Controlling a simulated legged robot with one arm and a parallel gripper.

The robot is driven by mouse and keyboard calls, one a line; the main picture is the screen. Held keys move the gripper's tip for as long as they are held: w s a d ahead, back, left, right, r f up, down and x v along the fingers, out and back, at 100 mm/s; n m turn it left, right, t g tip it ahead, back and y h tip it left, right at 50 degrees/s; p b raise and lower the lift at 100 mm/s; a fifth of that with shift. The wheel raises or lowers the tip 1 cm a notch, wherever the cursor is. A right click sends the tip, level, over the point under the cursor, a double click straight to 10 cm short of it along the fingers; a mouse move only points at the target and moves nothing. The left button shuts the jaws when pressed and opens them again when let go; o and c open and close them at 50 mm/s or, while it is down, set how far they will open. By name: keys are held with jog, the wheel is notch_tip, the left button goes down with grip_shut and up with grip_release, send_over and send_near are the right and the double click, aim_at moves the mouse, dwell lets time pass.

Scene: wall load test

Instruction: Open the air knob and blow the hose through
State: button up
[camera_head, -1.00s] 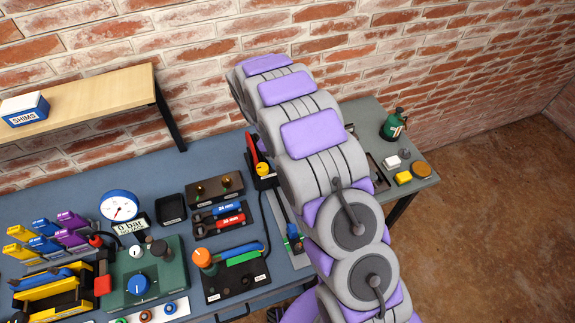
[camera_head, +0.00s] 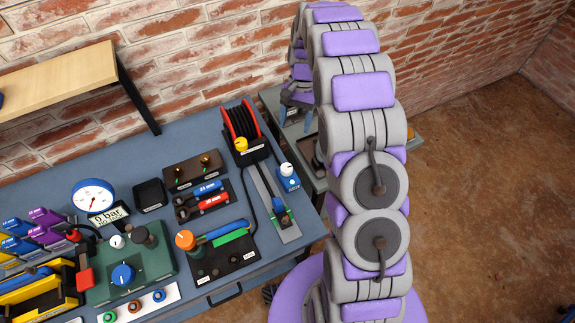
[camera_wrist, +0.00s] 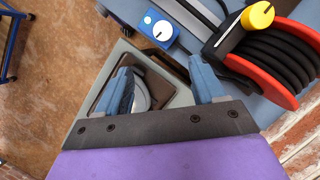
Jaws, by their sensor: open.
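A black hose (camera_head: 240,122) is wound on a red reel with a yellow knob (camera_head: 241,145) at its front, near the blue bench's right end. In the wrist view, the hose (camera_wrist: 280,62) and yellow knob (camera_wrist: 260,15) are at upper right, apart from my gripper. A blue knob (camera_head: 123,274) sits on a green unit at lower left. I cannot tell which knob is the air knob. My gripper (camera_wrist: 163,85) is open and empty over the grey side table; in the head view its fingers (camera_head: 290,100) show right of the reel, partly behind my arm.
A blue box with a white dial (camera_head: 288,177) stands at the bench's right edge; it also shows in the wrist view (camera_wrist: 160,28). A brown tray (camera_wrist: 125,75) lies below my fingers. A gauge (camera_head: 94,197) stands left above a "0 bar" sign. A shelf (camera_head: 60,85) overhangs the back.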

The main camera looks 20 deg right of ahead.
jog(key=d+m+y, duration=0.1)
jog(key=m, duration=0.1)
jog(key=b, duration=0.3)
send_near(287, 167)
jog(key=x, duration=0.8)
jog(key=shift+s+a+f, duration=0.1)
jog(key=shift+a+f, duration=0.1)
jog(key=shift+f, duration=0.15)
jog(key=shift+c, duration=0.2)
jog(key=shift+d, duration=0.1)
jog(key=c, duration=1)
jog(key=shift+n+p, duration=0.5)
jog(key=shift+n, duration=0.1)
jog(key=o, duration=1)
jog(key=shift+o, duration=0.2)
jog(key=shift+r+h, duration=0.1)
jog(key=shift+h, duration=0.2)
